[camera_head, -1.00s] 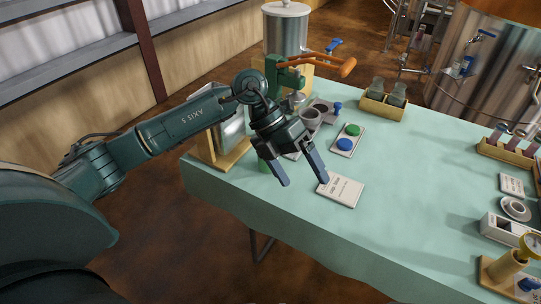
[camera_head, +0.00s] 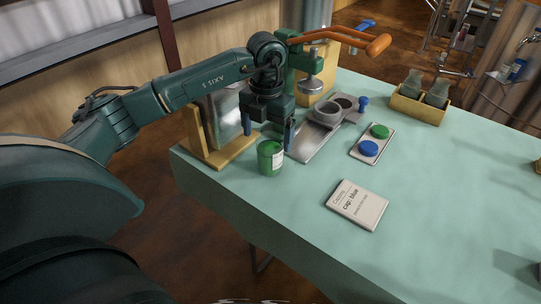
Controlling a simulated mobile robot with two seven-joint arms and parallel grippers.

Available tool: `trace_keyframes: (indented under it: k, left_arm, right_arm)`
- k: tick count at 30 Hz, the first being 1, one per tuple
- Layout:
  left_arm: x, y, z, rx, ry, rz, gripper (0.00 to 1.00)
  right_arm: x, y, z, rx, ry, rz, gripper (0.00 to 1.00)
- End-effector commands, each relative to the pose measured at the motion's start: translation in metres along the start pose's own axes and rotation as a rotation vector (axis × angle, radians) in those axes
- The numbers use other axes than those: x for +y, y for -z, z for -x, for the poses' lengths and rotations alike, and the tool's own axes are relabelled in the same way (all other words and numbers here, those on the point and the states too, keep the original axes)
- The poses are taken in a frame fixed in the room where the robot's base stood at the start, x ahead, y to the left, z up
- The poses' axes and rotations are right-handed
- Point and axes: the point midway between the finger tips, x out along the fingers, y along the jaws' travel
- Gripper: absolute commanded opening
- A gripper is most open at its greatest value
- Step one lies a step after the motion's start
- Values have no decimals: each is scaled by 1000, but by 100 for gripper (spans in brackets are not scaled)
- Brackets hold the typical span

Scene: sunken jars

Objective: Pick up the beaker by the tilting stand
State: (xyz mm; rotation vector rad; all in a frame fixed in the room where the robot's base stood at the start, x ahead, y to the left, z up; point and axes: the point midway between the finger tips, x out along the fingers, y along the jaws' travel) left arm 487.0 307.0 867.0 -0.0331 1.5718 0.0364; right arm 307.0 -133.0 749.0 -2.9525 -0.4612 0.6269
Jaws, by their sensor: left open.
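A green beaker-like container (camera_head: 270,158) with a pale label stands upright on the table near its left edge. It is just in front of and to the right of a wooden stand (camera_head: 233,153) with a tilted shiny panel (camera_head: 226,118). My left gripper (camera_head: 268,132) points down just above the green container, its fingers apart and nothing between them. Whether the fingertips reach around its rim I cannot tell. My right gripper is not in view.
Blue and green caps (camera_head: 368,149) lie on a tray. A card (camera_head: 358,204) reads "cap: blue". A wooden crate (camera_head: 416,107) holds bottles.

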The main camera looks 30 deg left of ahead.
Motion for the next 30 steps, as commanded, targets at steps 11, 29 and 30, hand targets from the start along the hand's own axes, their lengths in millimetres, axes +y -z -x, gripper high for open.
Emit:
trace_keyframes:
  k: [11,29,30]
  left_arm:
    - [-2,-4,-38,3,3,-1,88]
    - [-2,-8,-70,-1,2,-2,80]
    - [-2,-8,-70,-1,2,-2,77]
  right_arm:
    - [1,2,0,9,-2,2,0]
    - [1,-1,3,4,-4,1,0]
    - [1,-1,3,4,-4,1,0]
